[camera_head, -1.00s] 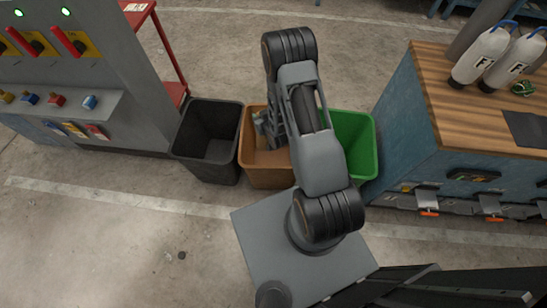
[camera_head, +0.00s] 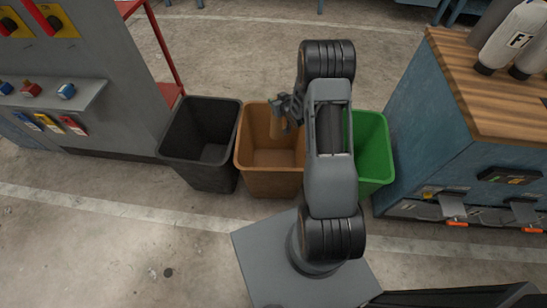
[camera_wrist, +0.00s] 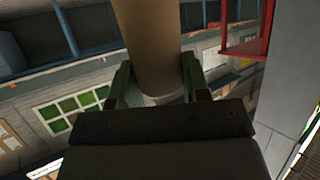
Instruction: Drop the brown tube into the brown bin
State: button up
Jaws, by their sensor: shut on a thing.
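My gripper (camera_head: 284,108) is over the back part of the brown bin (camera_head: 271,184) in the head view. It is shut on the brown tube, which fills the space between the two fingers in the wrist view (camera_wrist: 152,42). In the head view a small part of the tube (camera_head: 276,124) shows below the fingers, hard to tell from the bin's brown inner wall. How deep the tube's lower end hangs cannot be told. The bin is open at the top, and what shows of its floor looks empty. My arm covers its right edge.
A black bin (camera_head: 200,172) stands left of the brown one, and a green bin (camera_head: 374,150) stands right of it. A grey control panel (camera_head: 105,80) is at the left. A blue workbench with a wooden top (camera_head: 480,90) is at the right, with white bottles on it.

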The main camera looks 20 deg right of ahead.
notch_tip(320, 180, down, 5)
jog(key=shift+r+b, duration=0.2)
jog(key=shift+b, duration=1)
jog(key=o, duration=1.2)
jog(key=p+v, duration=0.2)
jog(key=v, duration=1.1)
jog(key=shift+s+d+r+p, duration=0.1)
jog(key=shift+s+r+p, duration=0.1)
jog(key=shift+s+p, duration=0.15)
jog(key=shift+f, duration=0.1)
